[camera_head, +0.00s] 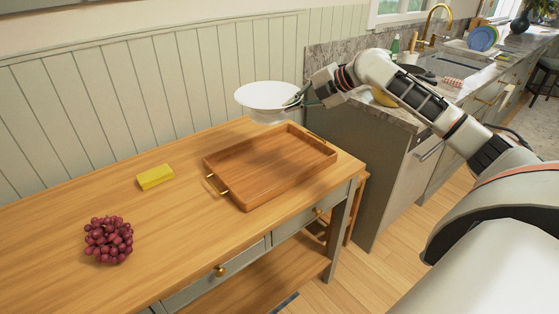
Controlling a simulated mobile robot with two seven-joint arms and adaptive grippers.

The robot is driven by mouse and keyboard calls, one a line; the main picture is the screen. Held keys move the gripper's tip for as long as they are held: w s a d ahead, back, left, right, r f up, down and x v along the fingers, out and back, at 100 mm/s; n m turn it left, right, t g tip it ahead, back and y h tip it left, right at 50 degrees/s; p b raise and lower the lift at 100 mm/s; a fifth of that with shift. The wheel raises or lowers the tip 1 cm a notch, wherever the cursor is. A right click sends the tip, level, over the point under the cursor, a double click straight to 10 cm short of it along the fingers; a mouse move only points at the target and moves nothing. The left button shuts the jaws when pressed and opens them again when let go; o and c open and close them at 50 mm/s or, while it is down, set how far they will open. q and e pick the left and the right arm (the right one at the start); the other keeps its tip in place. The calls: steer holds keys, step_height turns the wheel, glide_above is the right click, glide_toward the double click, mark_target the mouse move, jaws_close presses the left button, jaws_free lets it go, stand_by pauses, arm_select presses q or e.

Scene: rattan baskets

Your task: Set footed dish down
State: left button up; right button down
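The footed dish (266,97) is white and round, with a wide shallow bowl. It shows above the back right part of the wooden table (60,210), behind the tray. My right gripper (297,97) is at the dish's right side, with its fingers at the rim, and appears shut on it. The dish looks roughly level. Its foot is small in the picture, and I cannot tell whether it touches the table. My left gripper is not in view.
A wooden tray (222,188) with brass handles lies empty on the table's right part. A yellow block (155,177) and a bunch of red grapes (108,239) lie to the left. A panelled wall (140,90) stands behind. A kitchen counter (340,115) is beyond, to the right.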

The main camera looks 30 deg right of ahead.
step_height(320, 180, down, 19)
steer(key=shift+r, duration=0.2)
stand_by(0.3)
steer(key=c, duration=2.3)
jaws_free()
steer(key=shift+f, duration=0.15)
steer(key=shift+b+v, duration=0.45)
steer(key=shift+v, duration=5.55)
steer(key=shift+a, duration=0.1)
